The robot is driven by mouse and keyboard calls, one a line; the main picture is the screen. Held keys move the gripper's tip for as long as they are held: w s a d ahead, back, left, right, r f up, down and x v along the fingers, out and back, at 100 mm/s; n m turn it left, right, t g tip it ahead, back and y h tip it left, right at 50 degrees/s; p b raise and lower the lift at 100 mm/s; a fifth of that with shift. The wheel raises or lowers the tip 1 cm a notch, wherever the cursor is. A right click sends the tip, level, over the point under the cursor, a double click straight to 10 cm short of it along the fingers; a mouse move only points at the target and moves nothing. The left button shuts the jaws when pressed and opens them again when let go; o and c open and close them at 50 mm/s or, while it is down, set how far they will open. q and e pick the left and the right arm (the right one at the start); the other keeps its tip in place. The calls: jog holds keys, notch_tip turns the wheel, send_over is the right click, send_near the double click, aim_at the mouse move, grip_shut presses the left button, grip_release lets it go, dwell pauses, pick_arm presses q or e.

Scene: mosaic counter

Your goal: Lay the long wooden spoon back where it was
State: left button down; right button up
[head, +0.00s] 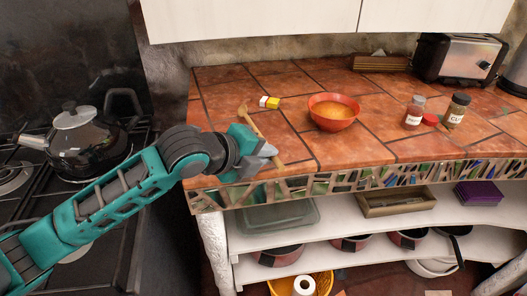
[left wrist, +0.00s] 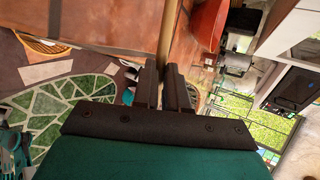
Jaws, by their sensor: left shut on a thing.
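The long wooden spoon (head: 259,130) is over the front left of the tiled counter, slanting from back left to front right in the head view. My left gripper (head: 270,152) is shut on the spoon near its front end, by the counter's front edge. In the left wrist view, the spoon's shaft (left wrist: 166,35) runs up from between the two dark fingers of the left gripper (left wrist: 164,72). I cannot tell whether the spoon touches the counter. My right gripper is not in view.
The tiled counter (head: 345,155) has an orange-red bowl (head: 334,112) right of the spoon and a small yellow-and-white block (head: 269,102) behind it. Two jars (head: 414,111) (head: 457,110) and a toaster (head: 457,58) stand farther right. A kettle (head: 85,145) sits on the stove at left.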

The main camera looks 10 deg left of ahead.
pick_arm(q)
jog(key=shift+f, duration=0.85)
jog(key=c, duration=1.1)
grip_release()
jog(key=v, duration=1.3)
notch_tip(320, 180, down, 13)
jog(key=d+n+t, duration=0.1)
jog(key=n+t, duration=0.1)
jog(key=n, duration=1.2)
jog(key=s+a+f+n+y, duration=0.1)
jog(key=s+f+n+y, duration=0.1)
jog(key=s+f+n, duration=0.3)
jog(key=s+a+f+n+y, duration=0.2)
jog(key=s+f+n, duration=0.2)
jog(key=f, duration=0.6)
jog(key=shift+s+f+n+g+p, duration=0.2)
jog(key=shift+s+n+g+p, duration=0.2)
jog(key=shift+n, duration=0.1)
